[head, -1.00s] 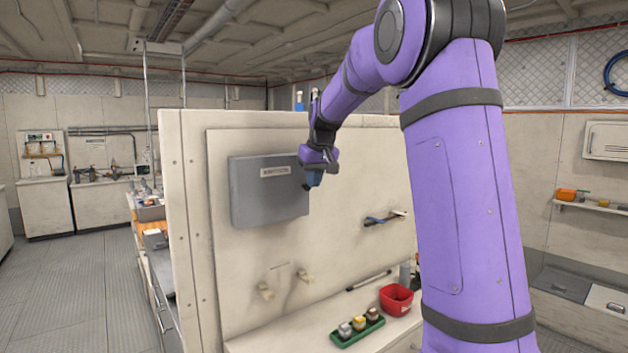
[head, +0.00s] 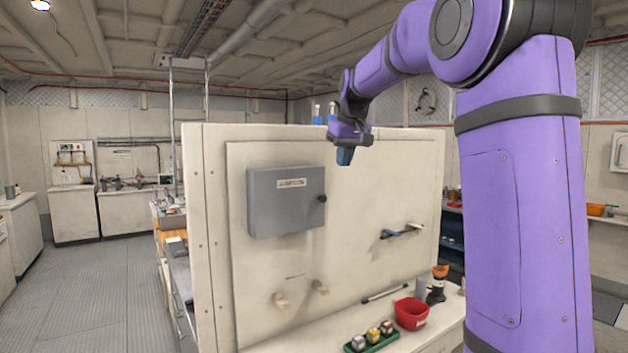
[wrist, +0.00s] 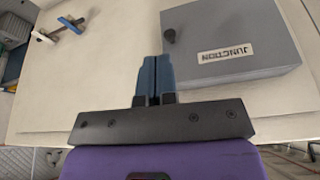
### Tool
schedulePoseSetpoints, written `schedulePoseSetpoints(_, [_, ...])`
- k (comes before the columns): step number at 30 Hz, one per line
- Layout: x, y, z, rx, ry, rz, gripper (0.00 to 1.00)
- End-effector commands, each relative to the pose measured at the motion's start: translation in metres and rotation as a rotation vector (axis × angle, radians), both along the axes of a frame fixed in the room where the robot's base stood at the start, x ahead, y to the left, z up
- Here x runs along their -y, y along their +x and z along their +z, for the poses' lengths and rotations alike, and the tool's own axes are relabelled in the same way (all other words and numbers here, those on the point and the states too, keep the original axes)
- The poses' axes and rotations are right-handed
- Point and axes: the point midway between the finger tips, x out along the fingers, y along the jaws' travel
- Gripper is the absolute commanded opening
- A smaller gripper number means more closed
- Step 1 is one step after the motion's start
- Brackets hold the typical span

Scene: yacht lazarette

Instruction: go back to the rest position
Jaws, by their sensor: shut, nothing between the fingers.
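My gripper (head: 345,157) is raised in front of the cream partition panel (head: 350,240), above and to the right of a grey junction box (head: 285,205). In the wrist view the two blue fingers of my gripper (wrist: 154,62) are together with nothing between them. The junction box also shows in the wrist view (wrist: 245,35), upside down, with its lid closed and a dark knob (wrist: 169,36). The gripper appears apart from the box.
A blue-handled item (head: 398,232) is on the panel at right. Two pegs (head: 300,293) stick out low on it. On the counter below are a red bowl (head: 411,314), a green tray (head: 372,341) with small jars, and a dark orange-topped object (head: 438,285). Open floor (head: 85,290) lies at left.

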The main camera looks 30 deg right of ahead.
Motion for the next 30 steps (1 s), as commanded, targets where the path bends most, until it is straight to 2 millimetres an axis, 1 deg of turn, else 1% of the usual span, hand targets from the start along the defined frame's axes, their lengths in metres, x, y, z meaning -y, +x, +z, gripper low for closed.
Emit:
schedulePoseSetpoints(7, [-0.001,-0.002,0.002,0.001,0.0,0.001,0.0])
schedulePoseSetpoints(11, [-0.017,-0.017,0.002,0.009,0.006,0.009,0.0])
schedulePoseSetpoints(14, [-0.039,-0.041,0.001,0.02,0.015,0.017,0.0])
schedulePoseSetpoints(15, [-0.05,-0.053,-0.001,0.025,0.018,0.024,0.0])
schedulePoseSetpoints(20, [-0.094,-0.105,-0.015,0.043,0.028,0.046,0.0])
schedulePoseSetpoints(24, [-0.127,-0.152,-0.033,0.057,0.028,0.068,0.0])
schedulePoseSetpoints(26, [-0.14,-0.173,-0.043,0.064,0.028,0.076,0.0])
schedulePoseSetpoints(30, [-0.167,-0.22,-0.071,0.079,0.022,0.097,0.0])
